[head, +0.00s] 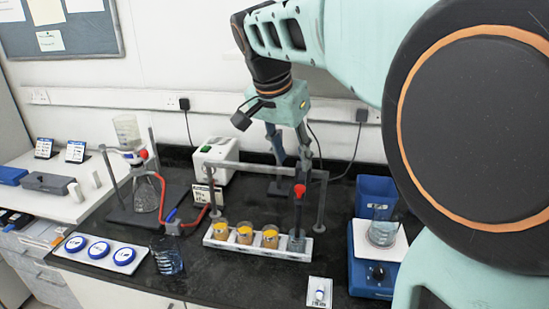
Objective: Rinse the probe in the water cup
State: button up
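The probe (298,215) has a red collar and a grey shaft. It stands roughly upright at the right end of a white tray (264,250). Its lower end meets a clear cup (296,243), apparently the water cup; I cannot tell how deep the tip is. Three cups with yellow-brown contents, such as the middle cup (245,232), stand left of it in the tray. My gripper (303,172) reaches down from above, its fingers at the top of the probe, just above the red collar. The finger contact is too small to make out.
A grey frame with a crossbar (235,169) stands over the tray. A blue device (370,270) with a beaker (383,232) is on the right. A small white plate (320,292) lies in front.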

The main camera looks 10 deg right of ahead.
aim_at(300, 187)
jog(key=x, duration=1)
jog(key=shift+f, duration=0.1)
jog(key=shift+c, duration=0.5)
grip_shut()
